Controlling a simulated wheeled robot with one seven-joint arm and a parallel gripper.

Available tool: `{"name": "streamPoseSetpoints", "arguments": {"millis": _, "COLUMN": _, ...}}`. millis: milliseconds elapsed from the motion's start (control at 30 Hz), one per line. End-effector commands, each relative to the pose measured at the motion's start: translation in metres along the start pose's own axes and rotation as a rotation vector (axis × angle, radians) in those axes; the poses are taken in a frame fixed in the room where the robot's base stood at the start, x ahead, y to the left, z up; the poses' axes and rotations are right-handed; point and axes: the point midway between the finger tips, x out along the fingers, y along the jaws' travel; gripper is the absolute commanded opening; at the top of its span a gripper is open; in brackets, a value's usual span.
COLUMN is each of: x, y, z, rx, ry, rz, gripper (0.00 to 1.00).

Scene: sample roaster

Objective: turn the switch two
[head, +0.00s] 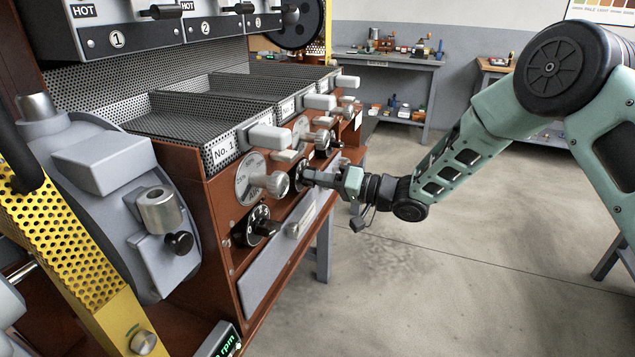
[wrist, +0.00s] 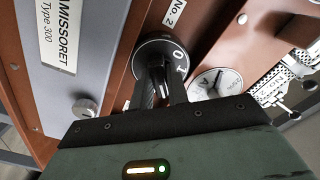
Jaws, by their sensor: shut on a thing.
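Switch two is a black rotary switch with a dark round dial plate (wrist: 180,53) marked O and I, under a "No. 2" label (wrist: 174,12) in the wrist view. In the head view its dark dial (head: 298,177) is partly hidden behind my gripper (head: 311,177) on the front of the red-brown roaster. My gripper's two dark fingers (wrist: 160,88) reach onto the switch in the wrist view and are shut on its knob. The fingers cover much of the knob, so its exact angle is hard to tell.
A similar black switch (head: 262,226) sits below the No. 1 dial, left of my gripper. A white-faced dial (wrist: 215,84) and a small grey knob (wrist: 86,107) are near the fingers. Pale handles (head: 275,138) stick out above. The floor to the right is clear.

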Motion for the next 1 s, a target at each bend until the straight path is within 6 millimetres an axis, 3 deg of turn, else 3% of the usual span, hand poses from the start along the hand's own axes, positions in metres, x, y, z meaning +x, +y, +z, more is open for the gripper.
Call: {"name": "streamPoseSetpoints", "arguments": {"millis": 1000, "x": -0.0008, "y": 0.0042, "z": 0.0026, "rx": -0.967, "ry": 0.000, "rz": 0.001, "gripper": 0.00}}
